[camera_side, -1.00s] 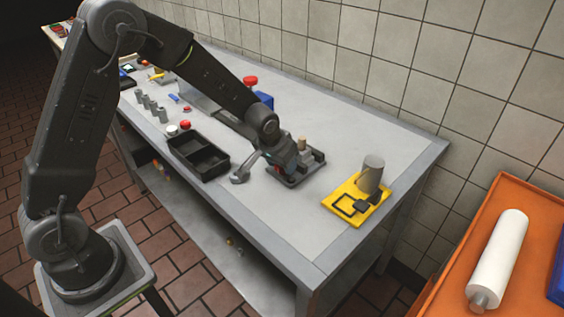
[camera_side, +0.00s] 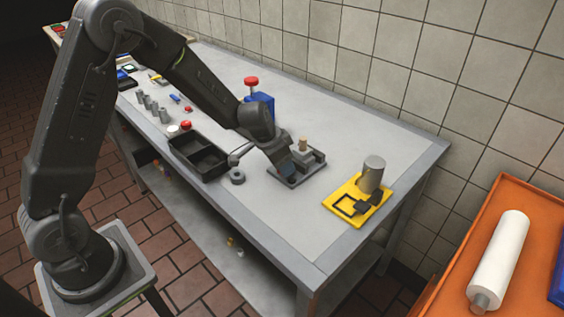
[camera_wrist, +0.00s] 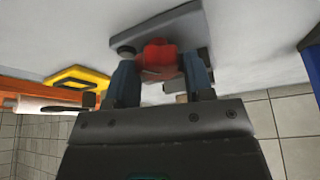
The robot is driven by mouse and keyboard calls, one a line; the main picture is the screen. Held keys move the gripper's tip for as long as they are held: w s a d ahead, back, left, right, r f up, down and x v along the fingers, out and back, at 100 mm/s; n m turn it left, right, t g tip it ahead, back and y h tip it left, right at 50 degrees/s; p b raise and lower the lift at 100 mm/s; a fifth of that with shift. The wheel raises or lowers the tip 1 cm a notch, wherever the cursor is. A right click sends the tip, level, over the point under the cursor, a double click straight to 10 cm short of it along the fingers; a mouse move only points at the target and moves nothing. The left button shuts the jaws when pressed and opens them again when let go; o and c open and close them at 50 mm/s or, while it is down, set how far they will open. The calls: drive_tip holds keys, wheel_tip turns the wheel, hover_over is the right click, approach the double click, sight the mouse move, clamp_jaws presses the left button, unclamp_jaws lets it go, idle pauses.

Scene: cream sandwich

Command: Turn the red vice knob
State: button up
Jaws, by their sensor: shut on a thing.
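The red vice knob (camera_wrist: 158,56) sits between the two blue-grey fingers of my gripper (camera_wrist: 160,72) in the wrist view. The fingers are shut on it from both sides. The vice (camera_side: 297,168) is a dark grey plate with raised grey blocks and a tan peg (camera_side: 302,144) on top, on the table in the side view. Its base (camera_wrist: 175,30) also shows behind the knob in the wrist view. In the side view my gripper (camera_side: 287,170) is low at the vice's near left side and hides the knob.
A yellow fixture (camera_side: 345,211) with a grey cylinder (camera_side: 373,172) stands right of the vice. A black two-part tray (camera_side: 207,163) lies left. A blue block (camera_side: 262,104) with a red button (camera_side: 251,81) stands behind. The table's front right is clear.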

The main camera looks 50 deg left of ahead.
idle(0.4)
drive_tip(key=o, duration=0.9)
drive_tip(key=v, duration=1.4)
drive_tip(key=shift+a+f, duration=0.1)
